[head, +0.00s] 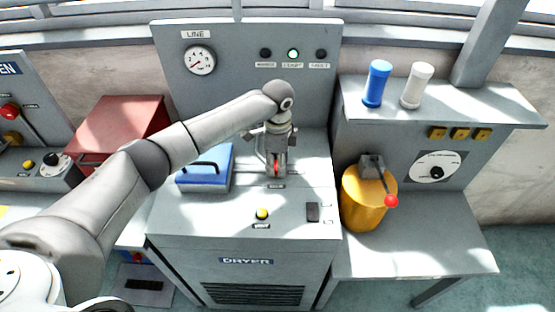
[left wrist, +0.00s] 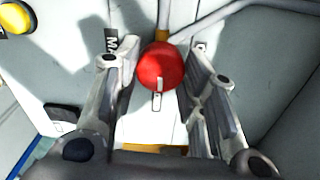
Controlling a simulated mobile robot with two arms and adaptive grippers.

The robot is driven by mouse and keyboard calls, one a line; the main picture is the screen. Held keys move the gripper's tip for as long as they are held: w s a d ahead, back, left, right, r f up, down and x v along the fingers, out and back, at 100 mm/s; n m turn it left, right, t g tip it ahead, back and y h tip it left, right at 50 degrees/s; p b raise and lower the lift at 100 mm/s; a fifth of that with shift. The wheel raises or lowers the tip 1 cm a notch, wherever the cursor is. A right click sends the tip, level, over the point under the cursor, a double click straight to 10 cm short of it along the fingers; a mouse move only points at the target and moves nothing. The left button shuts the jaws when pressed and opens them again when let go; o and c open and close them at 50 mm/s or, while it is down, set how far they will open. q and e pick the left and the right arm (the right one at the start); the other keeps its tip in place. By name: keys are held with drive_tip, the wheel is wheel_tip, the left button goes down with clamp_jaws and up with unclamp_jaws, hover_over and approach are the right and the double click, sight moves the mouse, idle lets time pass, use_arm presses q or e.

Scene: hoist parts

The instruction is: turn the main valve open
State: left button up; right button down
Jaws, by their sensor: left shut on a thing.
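The main valve shows as a round red knob (left wrist: 160,66) in the left wrist view, beside a label that is partly covered and starts with "MA". In the head view a bit of its red (head: 276,169) shows on the dryer's top. My left gripper (head: 276,167) reaches down over it from above. In the left wrist view its two fingers (left wrist: 162,72) stand on either side of the knob, and the gripper is shut on it. The lower part of the valve is mostly hidden by the gripper. My right gripper is not in view.
The dryer (head: 245,262) carries a blue lidded box (head: 205,168), a yellow button (head: 262,214) and a dark switch (head: 313,212). Its back panel has a gauge (head: 200,60) and a lit green lamp (head: 293,54). A yellow pot (head: 364,205) with a red-tipped lever stands right.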

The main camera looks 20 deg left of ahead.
use_arm(q)
drive_tip(key=n+p, duration=0.5)
drive_tip(key=p, duration=0.1)
drive_tip(key=shift+r+n+p, duration=0.25)
drive_tip(key=shift+n+p, duration=0.95)
drive_tip(key=shift+n, duration=0.2)
drive_tip(key=n+p, duration=0.4)
drive_tip(key=n, duration=0.1)
drive_tip(key=shift+w, duration=0.1)
drive_tip(key=shift+a+f+n+p, duration=0.15)
drive_tip(key=shift+n+p, duration=0.85)
drive_tip(key=shift+n, duration=1.3)
drive_tip(key=o, duration=1)
